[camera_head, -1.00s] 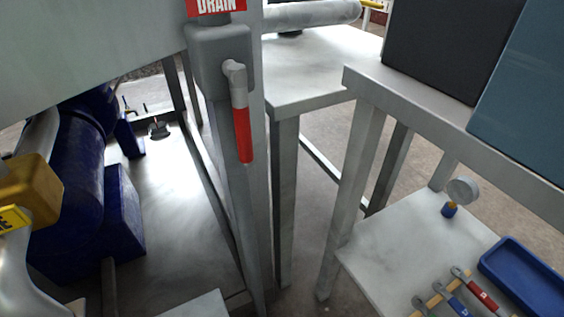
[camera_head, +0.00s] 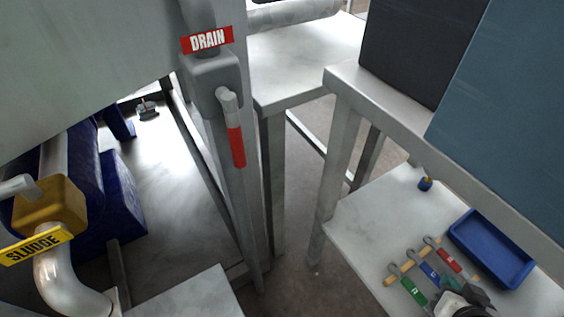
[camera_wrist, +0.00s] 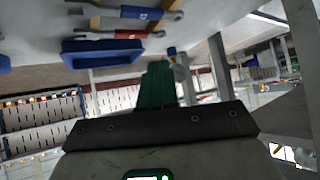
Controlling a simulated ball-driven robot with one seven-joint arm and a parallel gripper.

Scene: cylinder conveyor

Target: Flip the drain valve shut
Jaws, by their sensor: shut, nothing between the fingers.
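The drain valve (camera_head: 212,82) is a grey box on a vertical post, under a red DRAIN sign (camera_head: 207,40). Its red-sleeved handle (camera_head: 235,146) hangs down from a grey pivot, slightly tilted. My gripper (camera_head: 480,294) shows at the bottom right of the head view, over the low bench and well apart from the valve. Its green fingers (camera_wrist: 157,84) are together and empty in the wrist view. The valve cannot be made out in the wrist view.
A yellow SLUDGE sign (camera_head: 37,246) hangs by a pipe at left. The low bench (camera_head: 365,222) holds a blue tray (camera_head: 490,248) and several wrenches, including a red one (camera_head: 448,260). A table leg (camera_head: 340,165) stands between bench and valve.

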